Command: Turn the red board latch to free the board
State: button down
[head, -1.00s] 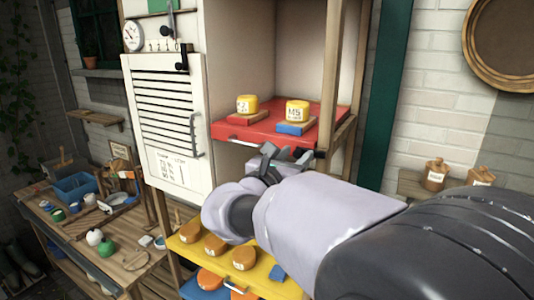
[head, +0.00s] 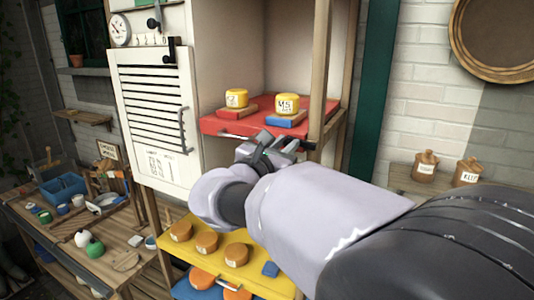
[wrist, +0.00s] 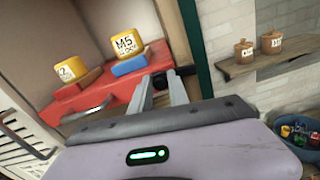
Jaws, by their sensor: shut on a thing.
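The red board (head: 235,126) sits in the tall shelf and carries two yellow blocks, one labelled M5 (head: 287,103). It also shows in the wrist view (wrist: 75,108). My gripper (head: 275,143) is at the board's front right corner. In the wrist view my gripper (wrist: 158,82) has its two fingers close together at that corner, shut on a small part there, the red board latch. The latch is mostly hidden between the fingers, so its turn angle cannot be told. A dark fitting (wrist: 186,71) shows just right of the fingertips.
A yellow board (head: 262,281) with orange rounds lies below my arm. A shelf post (head: 330,70) stands close right of the board. The white louvred door (head: 152,120) is at left. Two brown jars (head: 426,166) stand on a wall shelf at right.

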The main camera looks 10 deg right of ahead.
aim_at(293, 137)
jog(key=m+b, duration=0.3)
jog(key=r+m+b, duration=0.1)
jog(key=b, duration=0.1)
jog(key=shift+s+d+r, duration=0.1)
jog(key=shift+s+d, duration=0.1)
jog(key=shift+d, duration=0.1)
jog(key=m+b, duration=0.2)
jog(key=b, duration=0.1)
jog(key=d+r+m+b, duration=0.1)
jog(key=m, duration=0.1)
jog(key=shift+s+r, duration=0.1)
jog(key=shift+s, duration=0.25)
jog(key=m+b, duration=0.2)
jog(key=d+m+b, duration=0.1)
jog(key=b, duration=0.1)
jog(key=shift+s+r+m, duration=0.35)
jog(key=shift+r+m, duration=0.05)
jog(key=shift+s+d+r+m+b, duration=0.1)
jog(key=shift+s+d+m+b, duration=0.15)
jog(key=shift+m+b, duration=0.5)
jog(key=shift+s+d+r+m+b, duration=0.15)
jog(key=shift+d+m+b, duration=0.1)
jog(key=shift+m+b, duration=0.55)
jog(key=shift+s+d+r+m+b, duration=0.15)
jog(key=shift+d+m+b, duration=0.1)
jog(key=shift+m+b, duration=0.5)
jog(key=c, duration=1.3)
grip_release()
jog(key=shift+f, duration=0.1)
